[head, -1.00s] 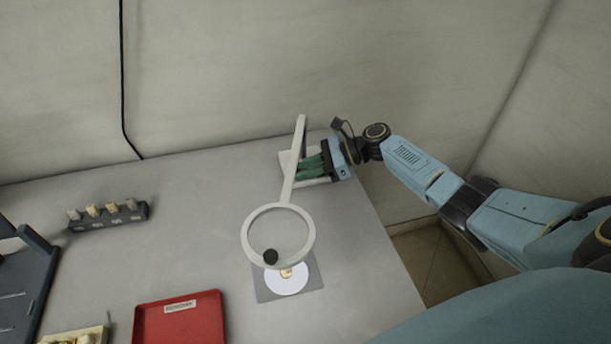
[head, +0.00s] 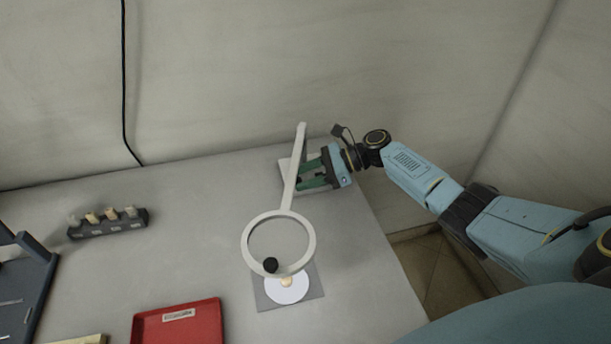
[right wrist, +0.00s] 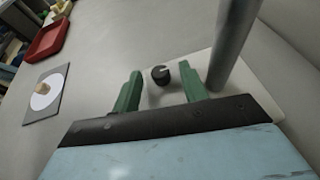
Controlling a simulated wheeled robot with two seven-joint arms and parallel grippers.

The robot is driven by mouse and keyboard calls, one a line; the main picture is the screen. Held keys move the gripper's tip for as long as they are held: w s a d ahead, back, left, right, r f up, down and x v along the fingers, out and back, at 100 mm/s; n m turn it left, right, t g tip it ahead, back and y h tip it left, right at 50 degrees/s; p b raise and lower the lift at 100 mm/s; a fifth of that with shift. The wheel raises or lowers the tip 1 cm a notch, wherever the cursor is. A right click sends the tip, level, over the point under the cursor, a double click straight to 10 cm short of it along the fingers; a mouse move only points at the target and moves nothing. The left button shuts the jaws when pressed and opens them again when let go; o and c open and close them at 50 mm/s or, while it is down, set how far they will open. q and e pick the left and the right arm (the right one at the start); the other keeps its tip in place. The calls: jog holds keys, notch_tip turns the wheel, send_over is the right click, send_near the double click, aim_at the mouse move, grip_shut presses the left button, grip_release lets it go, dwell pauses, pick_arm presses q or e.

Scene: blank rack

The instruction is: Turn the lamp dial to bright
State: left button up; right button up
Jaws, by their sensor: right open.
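The lamp (head: 289,185) has a white ring head and a pale arm rising from a white base near the table's back right. In the right wrist view, the dial (right wrist: 160,74) is a small black knob with a light mark, on the lamp base (right wrist: 262,98). My right gripper (head: 306,175) is at the lamp base, partly behind the lamp arm. In the right wrist view its green fingers (right wrist: 160,82) are open, one on each side of the dial with gaps showing. The lamp post (right wrist: 232,45) stands close by the right finger. My left gripper is not in view.
A grey mat (head: 313,294) with a white disc (head: 290,292) lies below the ring. A red tray (head: 150,325) is at the front. A dark rack holding several pale pieces (head: 108,224) stands at left. The table's middle is clear.

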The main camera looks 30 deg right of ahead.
jog(key=v, duration=1.2)
jog(key=shift+p, duration=0.4)
jog(key=shift+s+d+r, duration=0.25)
jog(key=shift+d+r, duration=0.05)
jog(key=shift+d, duration=0.2)
